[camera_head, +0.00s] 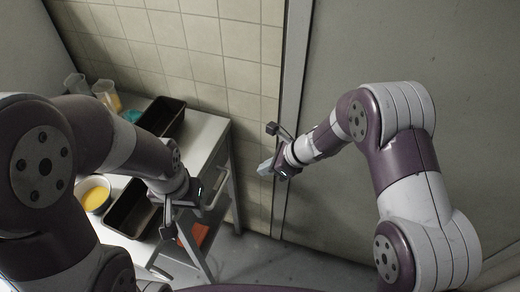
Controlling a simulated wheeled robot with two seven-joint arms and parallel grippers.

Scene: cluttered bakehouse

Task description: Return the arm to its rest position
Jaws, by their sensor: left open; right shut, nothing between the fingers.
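My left arm reaches in from the left, and its gripper (187,220) hangs open over the front right edge of the table, beside a dark loaf tin (128,207). Nothing shows between its fingers. My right arm is bent on the right side of the view. Its gripper (266,169) is shut and empty, pointing left in the air in front of the wall and door frame, clear of the table.
The light table (205,130) stands against the tiled wall at left. It holds a second dark tin (162,116), a bowl of yellow contents (94,194), clear jugs (106,95) and a teal item (131,115). An orange object (195,236) lies lower down. Floor (255,248) right of the table is clear.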

